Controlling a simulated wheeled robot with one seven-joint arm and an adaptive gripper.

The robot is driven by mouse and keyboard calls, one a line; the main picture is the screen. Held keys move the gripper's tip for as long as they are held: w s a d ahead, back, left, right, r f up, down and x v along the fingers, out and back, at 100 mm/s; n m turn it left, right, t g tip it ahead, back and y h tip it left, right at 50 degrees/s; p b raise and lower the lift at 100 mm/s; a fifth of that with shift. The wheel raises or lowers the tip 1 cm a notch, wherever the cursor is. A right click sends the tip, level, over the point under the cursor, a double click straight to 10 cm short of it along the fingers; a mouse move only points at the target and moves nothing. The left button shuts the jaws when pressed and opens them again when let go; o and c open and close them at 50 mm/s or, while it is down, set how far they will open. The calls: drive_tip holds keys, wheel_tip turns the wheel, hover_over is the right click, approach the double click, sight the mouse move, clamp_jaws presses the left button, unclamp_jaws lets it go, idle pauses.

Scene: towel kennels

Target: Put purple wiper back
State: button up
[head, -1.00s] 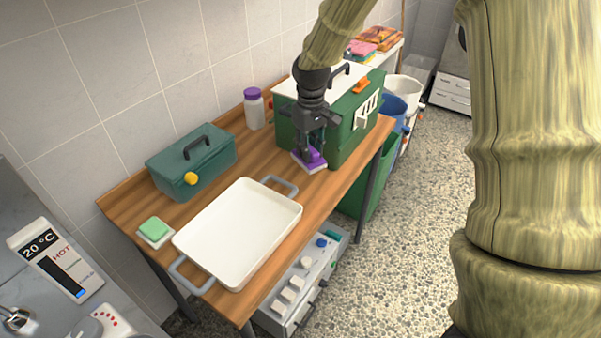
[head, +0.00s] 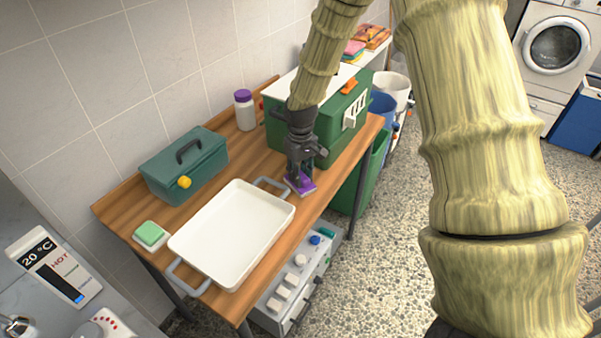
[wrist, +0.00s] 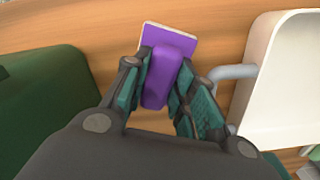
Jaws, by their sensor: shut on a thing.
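The purple wiper (head: 304,186) is a purple block on a flat pad with a pale edge. It is at the table's front edge, between the white tray and the green kennel box. My gripper (head: 299,178) points down and is shut on the wiper's raised purple grip. In the wrist view the purple wiper (wrist: 169,70) sits between both fingers of my gripper (wrist: 165,88), its flat pad reaching out beyond them. I cannot tell whether the pad touches the table. A green sponge on a white pad (head: 150,234) lies at the table's left end.
A white tray with grey handles (head: 232,240) lies just left of the wiper. A green box with white lid (head: 338,122) stands close to the right. A teal toolbox (head: 184,168) and a purple-capped bottle (head: 245,112) stand along the wall. Bare wood shows between them.

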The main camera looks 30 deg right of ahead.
sight(301, 174)
drive_tip(key=shift+s, duration=0.1)
drive_tip(key=o, duration=0.9)
drive_tip(key=shift+r+b, duration=1.5)
drive_tip(key=shift+r, duration=4.5)
